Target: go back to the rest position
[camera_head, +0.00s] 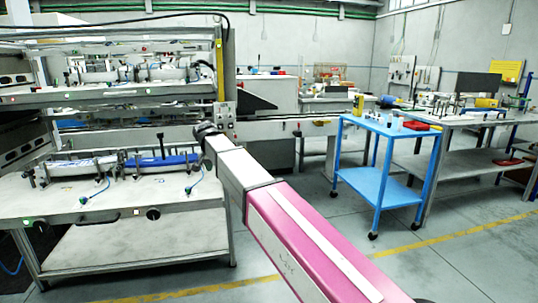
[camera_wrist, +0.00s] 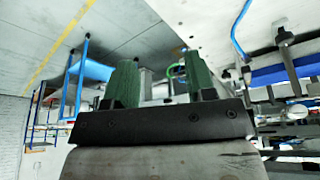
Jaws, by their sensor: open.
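My gripper (camera_wrist: 160,78) shows in the wrist view with its two green fingers spread apart. I see nothing held between them, only background. In the head view my pink and grey arm reaches from the lower right toward the machine. Its dark far end is in front of the label machine (camera_head: 150,98), and the fingers cannot be made out there. The machine's lower table (camera_head: 60,205) is left of my arm, with a blue bar (camera_head: 165,160) and clamps on it. The blue bar also shows at the right of the wrist view (camera_wrist: 285,72).
A blue trolley (camera_head: 385,127) with small items and a red tray (camera_head: 416,126) stands right of my arm. Behind it is a grey workbench (camera_head: 460,118). Open floor (camera_head: 450,255) with a yellow line lies at the lower right.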

